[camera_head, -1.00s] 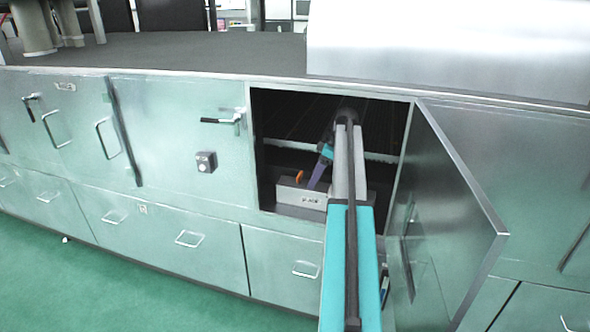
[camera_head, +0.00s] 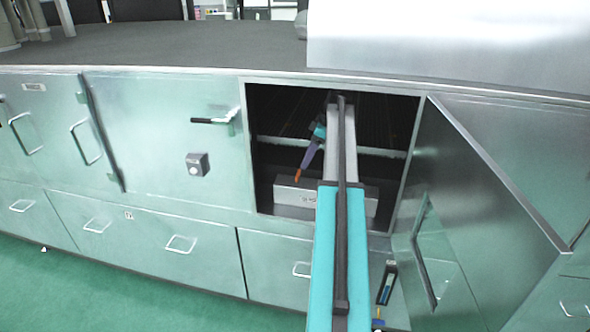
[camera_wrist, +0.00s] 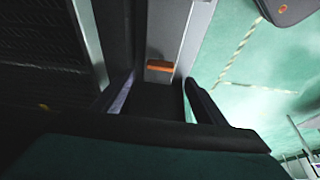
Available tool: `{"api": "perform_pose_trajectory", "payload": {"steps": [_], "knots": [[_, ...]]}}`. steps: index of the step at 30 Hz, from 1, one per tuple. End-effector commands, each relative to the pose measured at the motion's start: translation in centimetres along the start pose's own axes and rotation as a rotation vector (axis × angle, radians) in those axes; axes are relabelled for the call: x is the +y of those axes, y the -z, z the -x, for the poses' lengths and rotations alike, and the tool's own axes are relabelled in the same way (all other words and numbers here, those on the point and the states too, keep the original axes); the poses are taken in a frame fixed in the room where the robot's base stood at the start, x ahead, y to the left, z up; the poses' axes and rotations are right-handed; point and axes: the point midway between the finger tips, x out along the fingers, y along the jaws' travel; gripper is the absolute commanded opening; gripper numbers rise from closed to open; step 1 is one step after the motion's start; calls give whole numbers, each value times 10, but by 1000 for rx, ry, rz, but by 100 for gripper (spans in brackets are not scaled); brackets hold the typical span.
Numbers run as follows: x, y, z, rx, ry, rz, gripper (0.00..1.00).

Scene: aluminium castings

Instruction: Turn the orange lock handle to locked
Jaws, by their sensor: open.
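The orange lock handle (camera_head: 297,177) shows at the top edge of a grey box (camera_head: 294,194) inside the open cabinet compartment. In the wrist view the orange handle (camera_wrist: 160,67) lies across the grey strip, between and slightly beyond the two fingertips. My gripper (camera_head: 303,168) reaches down into the compartment from my arm. Its purple finger ends right at the handle. In the wrist view my gripper (camera_wrist: 160,82) is open, with a finger on each side of the handle. I cannot tell whether either finger touches it. My arm hides part of the box.
The open metal door (camera_head: 490,200) stands to the right of the compartment. A closed door with a dark handle (camera_head: 212,121) is on the left. Drawers (camera_head: 180,244) run below, and a dark worktop (camera_head: 180,50) lies above.

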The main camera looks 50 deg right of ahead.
Motion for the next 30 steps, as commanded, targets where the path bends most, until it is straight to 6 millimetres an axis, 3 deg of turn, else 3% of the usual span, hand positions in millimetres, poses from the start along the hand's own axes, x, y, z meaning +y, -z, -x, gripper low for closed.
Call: {"api": "perform_pose_trajectory", "payload": {"steps": [14,30], "knots": [[-3,8,-11,0,4,9,66],[-4,9,-64,0,6,10,66]]}}
